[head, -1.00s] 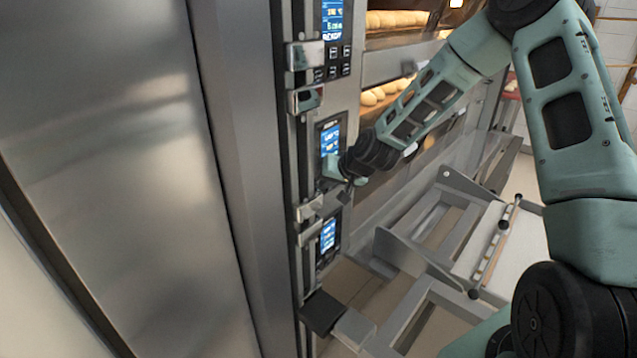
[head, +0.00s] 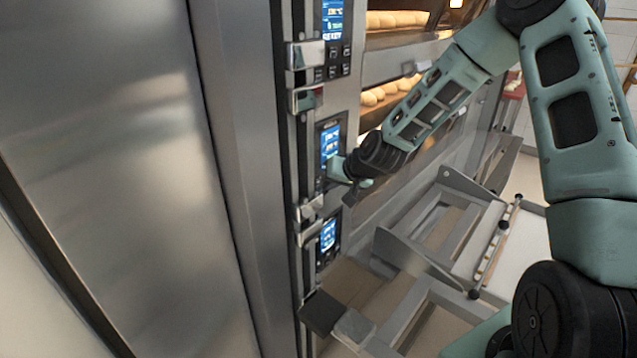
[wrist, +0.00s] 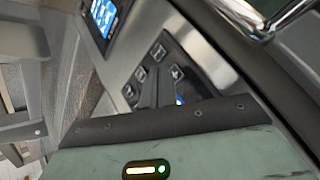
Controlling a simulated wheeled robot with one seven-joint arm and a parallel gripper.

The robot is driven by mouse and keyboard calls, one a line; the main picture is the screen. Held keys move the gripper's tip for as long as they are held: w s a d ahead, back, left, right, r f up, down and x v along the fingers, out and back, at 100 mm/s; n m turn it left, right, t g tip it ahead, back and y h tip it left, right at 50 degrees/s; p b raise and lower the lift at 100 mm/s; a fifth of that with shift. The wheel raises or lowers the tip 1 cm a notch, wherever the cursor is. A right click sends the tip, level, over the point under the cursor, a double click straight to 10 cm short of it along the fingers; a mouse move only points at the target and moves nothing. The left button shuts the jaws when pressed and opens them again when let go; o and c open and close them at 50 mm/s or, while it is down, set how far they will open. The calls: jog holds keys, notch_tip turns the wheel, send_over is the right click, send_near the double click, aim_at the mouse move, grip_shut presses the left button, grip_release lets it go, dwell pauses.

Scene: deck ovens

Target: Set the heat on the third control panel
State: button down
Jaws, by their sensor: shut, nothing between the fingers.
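Three control panels with blue screens run down the oven front in the head view: an upper one (head: 332,20), a middle one (head: 330,140) and a lower one (head: 328,236). Which counts as third cannot be told from the visible part of the stack. My gripper (head: 349,188) is at the lower part of the middle panel and hides some of it. In the wrist view my gripper (wrist: 158,76) has its fingers together and empty, in front of a dark button pad (wrist: 143,76). The fingers cover part of the pad; contact cannot be told. Another lit screen (wrist: 103,14) shows at upper left.
Metal latches (head: 306,98) stick out left of the panels. Lit oven decks with bread (head: 385,93) lie behind my arm. A grey metal frame (head: 415,255) stands at lower right. A large steel panel (head: 110,150) fills the left.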

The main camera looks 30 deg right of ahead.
jog(key=shift+s+d, duration=0.3)
jog(key=shift+s, duration=0.5)
jog(key=shift+s+d, duration=0.35)
jog(key=shift+s, duration=0.4)
jog(key=shift+s+d, duration=0.3)
jog(key=shift+s, duration=0.5)
